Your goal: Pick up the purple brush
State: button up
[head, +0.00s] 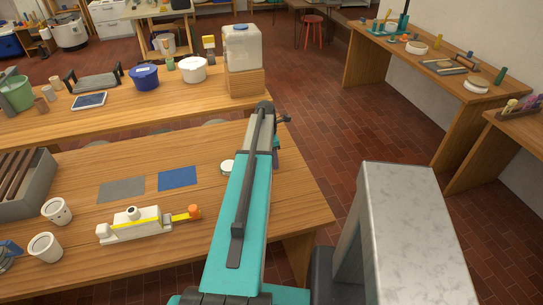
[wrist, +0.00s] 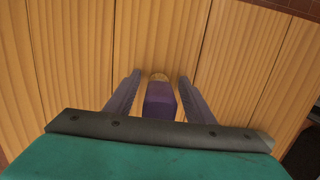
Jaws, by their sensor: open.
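My gripper (wrist: 159,77) is open, with one dark finger on each side of the brush. A narrow gap shows between the brush and each finger. The near part of the brush is hidden behind my gripper's dark bar. In the head view my arm reaches over the right end of the near table (head: 300,190). It hides most of my gripper and I cannot make out the brush there.
A white tool with a yellow strip (head: 135,224) lies left of my arm, near blue (head: 178,178) and grey (head: 122,189) sheets. A small round white-topped thing (head: 228,166) is close to my arm. A clear container (head: 242,47) stands on a wooden block on the table behind.

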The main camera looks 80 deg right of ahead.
jog(key=c, duration=1.1)
jog(key=shift+c, duration=0.3)
jog(key=shift+r, duration=0.2)
jog(key=shift+r+b, duration=0.8)
jog(key=shift+r, duration=0.4)
jog(key=shift+w+a+r, duration=0.1)
jog(key=shift+a+r, duration=0.05)
jog(key=shift+r, duration=0.15)
jog(key=w+a+b, duration=0.1)
jog(key=w+a, duration=0.2)
jog(key=a, duration=0.1)
jog(key=w+a+r+b, duration=0.1)
jog(key=w+a+b, duration=0.1)
jog(key=w+a, duration=0.1)
jog(key=w+a+b, duration=0.1)
jog(key=w+a, duration=0.2)
jog(key=a, duration=0.2)
jog(key=shift+a+r, duration=0.3)
jog(key=shift+a, duration=0.1)
